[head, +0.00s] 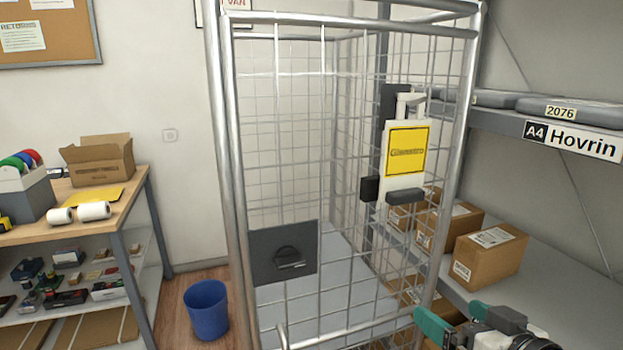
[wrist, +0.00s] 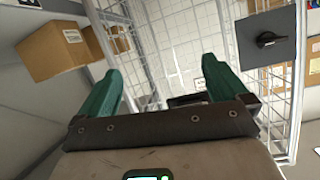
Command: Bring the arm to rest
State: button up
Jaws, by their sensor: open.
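My gripper (head: 455,324) shows at the bottom right of the head view, with teal fingers and a dark body. The wire mesh of the cage is beyond the fingertips. The rest of my arm is out of view.
A brown box (head: 489,253) stands on the right shelf, with others behind the mesh. A dark panel with a latch (head: 284,252) is on the cage front. A blue bin (head: 206,309) stands on the floor beside a wooden bench (head: 137,182) at left.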

jog(key=s+f+m+g+h, duration=0.1)
jog(key=s+f+g, duration=0.2)
jog(key=s+f, duration=0.55)
jog(key=s+f+g+h, duration=0.1)
jog(key=s+f+g, duration=0.3)
jog(key=f, duration=0.9)
jog(key=s+d+f+g, duration=0.2)
jog(key=s+f, duration=0.3)
jog(key=s, duration=0.3)
jog(key=s+d+f+g+h, duration=0.1)
jog(key=s+d+f+g, duration=0.1)
jog(key=s+f, duration=0.3)
jog(key=s+g, duration=0.1)
jog(key=s, duration=0.3)
jog(key=shift+s+d+g+h, duration=0.25)
jog(key=shift+d+g+h, duration=0.05)
jog(key=shift+d+g, duration=0.1)
